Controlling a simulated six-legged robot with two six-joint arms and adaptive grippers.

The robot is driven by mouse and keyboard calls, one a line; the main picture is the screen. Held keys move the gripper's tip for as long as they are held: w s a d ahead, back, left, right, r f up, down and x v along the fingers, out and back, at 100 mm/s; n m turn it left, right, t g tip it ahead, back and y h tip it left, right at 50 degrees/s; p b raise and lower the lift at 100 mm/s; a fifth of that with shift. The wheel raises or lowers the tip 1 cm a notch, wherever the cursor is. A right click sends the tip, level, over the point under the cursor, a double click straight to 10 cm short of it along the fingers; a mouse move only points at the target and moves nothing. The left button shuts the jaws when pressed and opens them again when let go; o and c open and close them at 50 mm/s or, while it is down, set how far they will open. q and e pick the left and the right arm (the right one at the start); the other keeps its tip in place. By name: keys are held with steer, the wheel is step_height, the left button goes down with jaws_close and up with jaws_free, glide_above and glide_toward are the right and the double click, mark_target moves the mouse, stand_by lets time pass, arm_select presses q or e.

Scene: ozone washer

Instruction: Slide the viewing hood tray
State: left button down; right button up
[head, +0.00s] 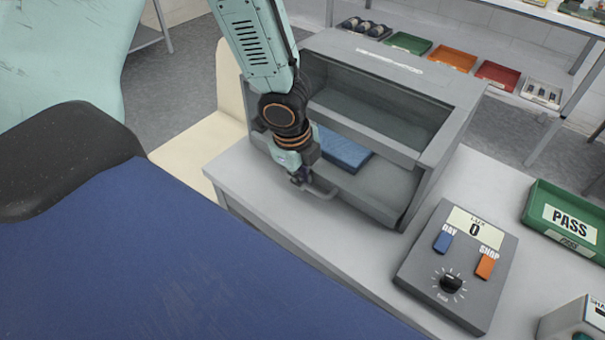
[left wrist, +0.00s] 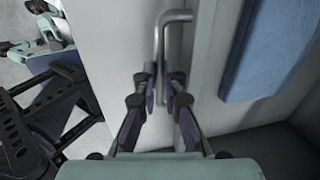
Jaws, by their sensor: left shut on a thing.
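The grey viewing hood (head: 437,150) stands on the table with its front open. Its tray (head: 375,187) lies in the floor of the hood, with a blue pad (head: 343,149) on it; the pad also shows in the left wrist view (left wrist: 270,45). A grey bar handle (head: 322,190) sticks out from the tray's front. My left gripper (head: 301,181) is at the handle's left end. In the left wrist view my left gripper (left wrist: 163,90) is shut on the handle (left wrist: 158,35), its fingers on either side of the bar. My right gripper is not in view.
A lux meter box (head: 458,262) with a dial and two switches stands right of the hood. A green PASS tray (head: 565,222) lies farther right. Coloured bins (head: 452,57) sit on a shelf behind. The table strip (head: 262,205) before the hood is clear.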

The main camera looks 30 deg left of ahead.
arm_select(q)
steer(key=shift+f, duration=0.1)
steer(key=c, duration=1.8)
jaws_free()
steer(key=shift+o, duration=0.6)
steer(key=shift+w+f, duration=0.1)
steer(key=shift+w, duration=0.2)
steer(key=shift+s+r, duration=0.2)
steer(key=shift+r, duration=1.1)
step_height(320, 180, up, 9)
steer(key=s, duration=0.1)
steer(key=shift+s, duration=0.4)
